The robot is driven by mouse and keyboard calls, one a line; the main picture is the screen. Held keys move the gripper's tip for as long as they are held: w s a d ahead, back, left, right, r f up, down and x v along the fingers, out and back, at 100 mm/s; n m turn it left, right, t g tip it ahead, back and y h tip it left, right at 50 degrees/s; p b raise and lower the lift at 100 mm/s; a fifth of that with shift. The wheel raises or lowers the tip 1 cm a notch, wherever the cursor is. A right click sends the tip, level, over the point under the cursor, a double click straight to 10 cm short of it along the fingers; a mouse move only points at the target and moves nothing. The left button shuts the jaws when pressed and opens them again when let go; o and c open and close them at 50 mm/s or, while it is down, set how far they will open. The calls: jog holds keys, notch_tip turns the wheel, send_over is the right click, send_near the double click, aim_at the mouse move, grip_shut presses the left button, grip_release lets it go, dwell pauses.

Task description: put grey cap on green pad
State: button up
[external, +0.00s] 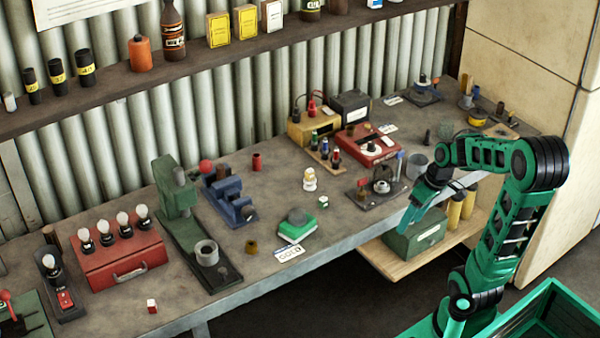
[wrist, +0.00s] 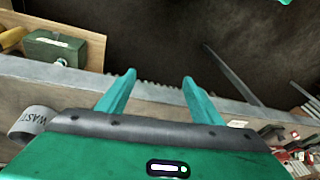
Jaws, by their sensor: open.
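The green pad (external: 291,234) lies on the workbench near its front edge, with a pale lower edge. A grey rounded piece, which looks like the grey cap (external: 297,215), rests on top of it. My gripper (external: 407,222) is to the right of both, over the bench's front edge and apart from them. In the wrist view my gripper (wrist: 158,80) has its two fingers spread with nothing between them. The pad and cap cannot be made out in the wrist view.
A card (external: 289,253) lies in front of the pad. A blue stepped block (external: 228,200) stands left, a small stand (external: 381,187) right. The grey waste cup (wrist: 35,122) is near my gripper. A green box (external: 414,237) sits on the lower shelf. Bench around the pad is mostly clear.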

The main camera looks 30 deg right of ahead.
jog(key=s+d+r+m+g+h, duration=0.1)
jog(key=s+d+m, duration=0.2)
jog(key=s, duration=0.4)
jog(key=s+d+m+g+h, duration=0.1)
jog(key=s+d+m, duration=0.3)
jog(key=s, duration=0.3)
jog(key=shift+r+m+g, duration=0.3)
jog(key=shift+r+m, duration=0.05)
jog(key=shift+m, duration=0.45)
